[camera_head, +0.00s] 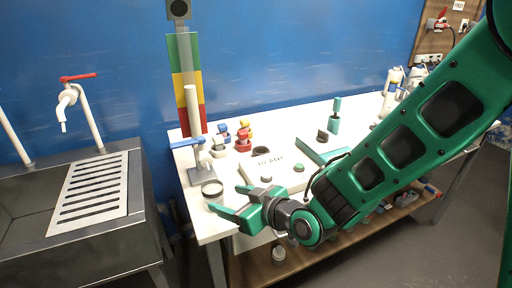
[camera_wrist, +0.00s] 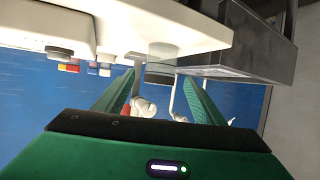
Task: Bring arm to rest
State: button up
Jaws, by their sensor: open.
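My green arm reaches from the upper right over the white table in the head view. My gripper (camera_head: 232,203) is at its end, over the table's front left corner, with its two green fingers apart. In the wrist view my gripper (camera_wrist: 155,95) also shows open, with nothing held between the fingers. That view is upside down, with the table along its top. I cannot tell whether the fingers touch anything.
The white table (camera_head: 205,229) holds a box marked READY (camera_head: 268,175), a stand with a white column (camera_head: 192,110), and several small coloured pieces. A metal sink (camera_head: 140,205) with a red-handled tap (camera_head: 68,100) stands at left. A lower shelf (camera_head: 318,246) holds items.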

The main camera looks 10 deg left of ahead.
jog(key=w+d, duration=0.1)
jog(key=d, duration=0.1)
jog(key=w+d+m+h, duration=0.1)
jog(key=d, duration=0.2)
jog(key=w+d+r+h, duration=0.1)
jog(key=d, duration=0.1)
jog(key=shift+w+d, duration=0.2)
jog(key=shift+w, duration=0.1)
jog(key=d+r+m+g+h, duration=0.1)
jog(key=d+m+h, duration=0.2)
jog(key=d, duration=0.9)
jog(key=d+r+m+h, duration=0.2)
jog(key=d+m+h, duration=0.1)
jog(key=d, duration=0.9)
jog(key=s+d+r+m+g+h, duration=0.2)
jog(key=s+d+m+h, duration=0.15)
jog(key=s+d, duration=0.6)
jog(key=s+d+f+m+g, duration=0.2)
jog(key=s+d+m+g, duration=0.3)
jog(key=s+d, duration=0.7)
jog(key=s+m+y, duration=0.1)
jog(key=s, duration=0.2)
jog(key=shift+d+f+m, duration=0.15)
jog(key=shift+d+m, duration=0.2)
